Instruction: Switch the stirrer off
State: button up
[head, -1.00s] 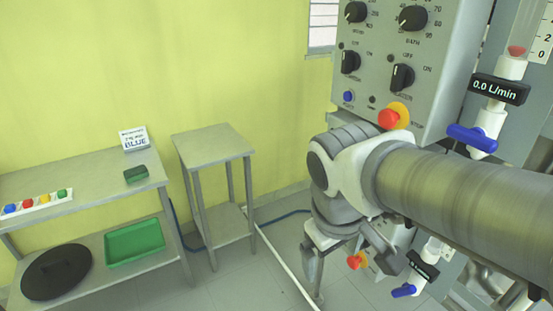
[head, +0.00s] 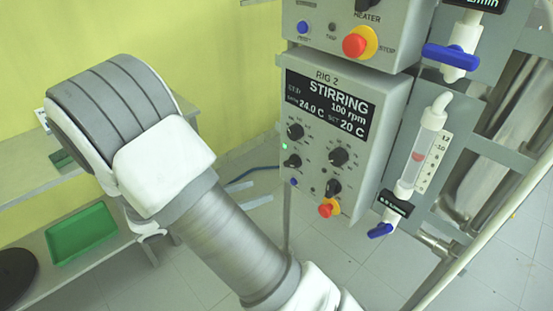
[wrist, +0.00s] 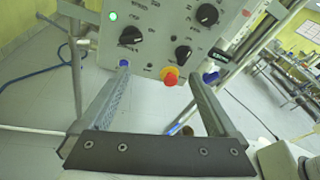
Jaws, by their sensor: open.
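The RIG 2 control box (head: 310,95) hangs at the centre of the head view. Its display (head: 327,104) reads STIRRING, 100 rpm, 24.0 C, SET 20 C. Below are a lit green lamp (head: 284,147), an upper-left knob (head: 295,132), a lower-left knob (head: 292,162), a large right knob (head: 339,157) and a lower-right knob (head: 333,187); their small labels are unreadable. My gripper (wrist: 158,72) is open and empty, its fingers pointing at the box's lower part. The lower-right knob (wrist: 183,53) shows between and beyond the fingertips. The head view does not show my fingers.
A red stop button (wrist: 170,77) on a yellow collar sits low on the box, between my fingertips in view. A blue valve handle (head: 380,230) hangs beside the box. Another box (head: 400,25) with its own red stop (head: 355,45) is above. A table with a green tray (head: 82,233) stands left.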

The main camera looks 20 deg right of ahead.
aim_at(288, 164)
notch_tip(288, 164, down, 4)
jog(key=w+a+n+t+h, duration=0.1)
jog(key=w+a+n+t, duration=0.2)
jog(key=n+t, duration=0.15)
jog(key=shift+g, duration=0.35)
jog(key=x, duration=0.5)
jog(key=b+x, duration=0.1)
jog(key=x, duration=0.5)
jog(key=b+x, duration=0.1)
jog(key=x, duration=0.5)
jog(key=shift+s+d+r, duration=0.1)
jog(key=shift+d+r, duration=0.15)
jog(key=shift+r, duration=0.15)
jog(key=c, duration=1.4)
